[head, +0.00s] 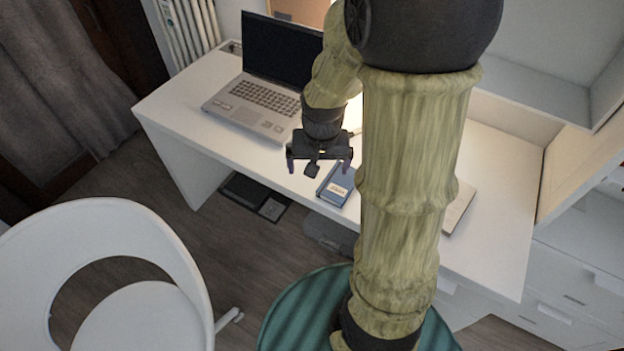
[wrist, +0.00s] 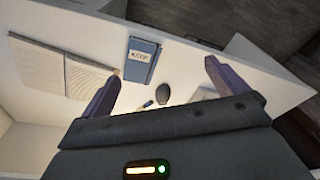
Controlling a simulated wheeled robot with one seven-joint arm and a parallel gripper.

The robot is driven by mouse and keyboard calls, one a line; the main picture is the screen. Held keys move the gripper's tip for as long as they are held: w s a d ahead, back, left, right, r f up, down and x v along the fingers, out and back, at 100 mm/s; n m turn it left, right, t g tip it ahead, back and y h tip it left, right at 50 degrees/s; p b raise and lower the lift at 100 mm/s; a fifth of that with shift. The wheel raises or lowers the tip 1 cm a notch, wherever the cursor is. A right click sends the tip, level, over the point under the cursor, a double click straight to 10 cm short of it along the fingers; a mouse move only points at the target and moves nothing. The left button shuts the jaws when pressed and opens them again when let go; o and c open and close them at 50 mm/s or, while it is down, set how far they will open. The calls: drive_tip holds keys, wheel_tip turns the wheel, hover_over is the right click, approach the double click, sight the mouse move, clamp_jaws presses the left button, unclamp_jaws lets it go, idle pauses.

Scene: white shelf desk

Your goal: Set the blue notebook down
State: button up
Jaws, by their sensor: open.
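The blue notebook (head: 337,185) lies flat on the white desk near its front edge, in the head view. It has a pale label on its cover. It also shows in the wrist view (wrist: 140,66), beyond the fingertips. My gripper (head: 319,160) is open and empty. In the head view it appears just to the left of and above the notebook. In the wrist view its two fingers (wrist: 162,78) are spread apart with nothing held between them, and the notebook is clear of both. My arm hides part of the desk to the right of the notebook.
An open laptop (head: 262,95) stands on the desk's left part. An open book (wrist: 85,78) lies beside the notebook in the wrist view. A small dark rounded object (wrist: 162,93) lies near it. A white chair (head: 110,222) stands in front at left.

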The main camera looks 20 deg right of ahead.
drive_tip(key=s+a+r+n+t, duration=0.1)
drive_tip(key=s+a+n, duration=0.3)
drive_tip(key=s, duration=0.1)
drive_tip(key=shift+s+a+r, duration=0.2)
drive_tip(key=shift+s+r, duration=0.15)
drive_tip(key=shift+r, duration=0.05)
